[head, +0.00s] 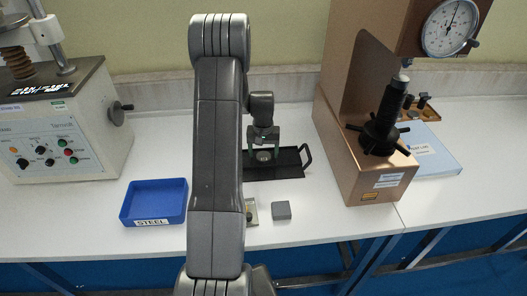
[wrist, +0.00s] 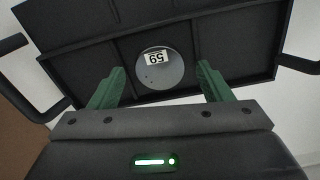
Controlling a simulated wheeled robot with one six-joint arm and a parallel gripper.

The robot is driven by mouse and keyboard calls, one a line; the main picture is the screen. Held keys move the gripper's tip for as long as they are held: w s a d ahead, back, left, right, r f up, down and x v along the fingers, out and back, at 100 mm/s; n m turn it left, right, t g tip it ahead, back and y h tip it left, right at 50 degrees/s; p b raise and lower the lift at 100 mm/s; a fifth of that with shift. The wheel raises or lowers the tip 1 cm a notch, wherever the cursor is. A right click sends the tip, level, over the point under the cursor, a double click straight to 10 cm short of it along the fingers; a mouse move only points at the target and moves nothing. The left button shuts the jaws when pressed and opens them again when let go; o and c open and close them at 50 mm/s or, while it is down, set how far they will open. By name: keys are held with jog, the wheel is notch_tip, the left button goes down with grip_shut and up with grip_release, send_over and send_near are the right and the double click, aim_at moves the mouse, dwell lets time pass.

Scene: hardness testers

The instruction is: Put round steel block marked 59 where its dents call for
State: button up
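The round steel block marked 59 (wrist: 165,70) lies in a compartment of the black tray (wrist: 225,45). Its white label reads 59 upside down in the wrist view, and a few tiny dark dents show below the label. In the head view the block (head: 264,156) sits under my gripper (head: 264,150). My gripper also shows in the wrist view (wrist: 160,80), with its green fingers open on either side of the block and apart from it. The tray (head: 290,170) is partly hidden behind my arm.
A blue bin (head: 153,190) labelled STEEL stands left of my arm. A grey square block (head: 281,210) lies in front of the tray, beside a small partly hidden item (head: 251,213). A bronze tester (head: 370,185) with a dial stands right, a white tester (head: 60,145) left.

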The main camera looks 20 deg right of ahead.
aim_at(263, 157)
notch_tip(263, 157, up, 12)
jog(key=shift+r+b, duration=0.15)
jog(key=shift+b, duration=0.2)
dwell(0.4)
